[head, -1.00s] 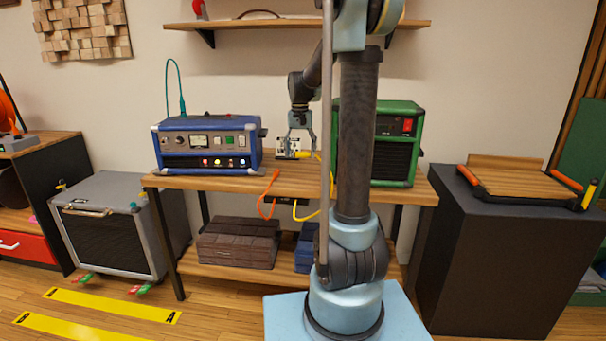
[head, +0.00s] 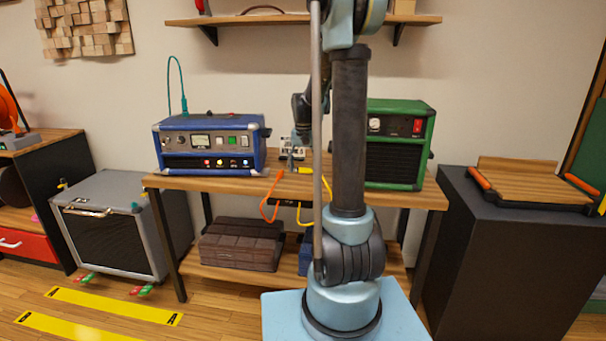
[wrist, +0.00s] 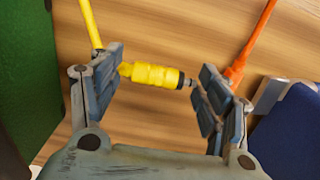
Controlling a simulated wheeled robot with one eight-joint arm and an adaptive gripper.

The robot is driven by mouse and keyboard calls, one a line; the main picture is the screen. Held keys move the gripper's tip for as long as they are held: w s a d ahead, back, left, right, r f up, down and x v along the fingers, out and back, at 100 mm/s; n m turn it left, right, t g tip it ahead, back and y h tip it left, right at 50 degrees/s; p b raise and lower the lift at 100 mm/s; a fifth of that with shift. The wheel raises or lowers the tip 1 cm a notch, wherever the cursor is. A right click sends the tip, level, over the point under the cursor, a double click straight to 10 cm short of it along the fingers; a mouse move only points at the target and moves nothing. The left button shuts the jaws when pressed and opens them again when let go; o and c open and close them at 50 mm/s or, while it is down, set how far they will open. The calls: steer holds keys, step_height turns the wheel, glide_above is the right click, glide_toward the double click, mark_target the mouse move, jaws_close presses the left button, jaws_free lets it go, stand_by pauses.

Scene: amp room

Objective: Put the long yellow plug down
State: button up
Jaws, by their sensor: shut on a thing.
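The long yellow plug (wrist: 155,76) lies crosswise between the two fingers of my gripper (wrist: 160,85) in the wrist view, its metal tip toward the right finger. My gripper is shut on it lengthwise. Its yellow cable (wrist: 90,24) runs up past the left finger. In the head view my gripper (head: 291,158) is low over the wooden table (head: 220,183), between the blue and green amps. The plug's yellow (head: 305,171) shows just right of the fingers. I cannot tell whether the plug touches the table.
An orange cable (wrist: 258,40) ends close by the right finger; it also hangs over the table's front edge (head: 268,200). The blue amp (head: 210,145) stands left and the green amp (head: 395,145) right. A small pale box (head: 294,148) stands behind the gripper.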

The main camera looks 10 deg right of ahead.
steer(key=shift+f, duration=1.05)
steer(key=shift+f, duration=0.2)
steer(key=o, duration=1.1)
steer(key=shift+f, duration=0.1)
steer(key=shift+c, duration=0.2)
step_height(320, 180, up, 12)
steer(key=s+n, duration=0.1)
steer(key=s, duration=1.1)
steer(key=s+f+n+t, duration=0.1)
steer(key=s+f, duration=0.5)
steer(key=s, duration=0.5)
steer(key=s+f+n+t, duration=0.1)
steer(key=s+f, duration=0.5)
steer(key=s, duration=0.6)
steer(key=shift+d+f+n, duration=0.4)
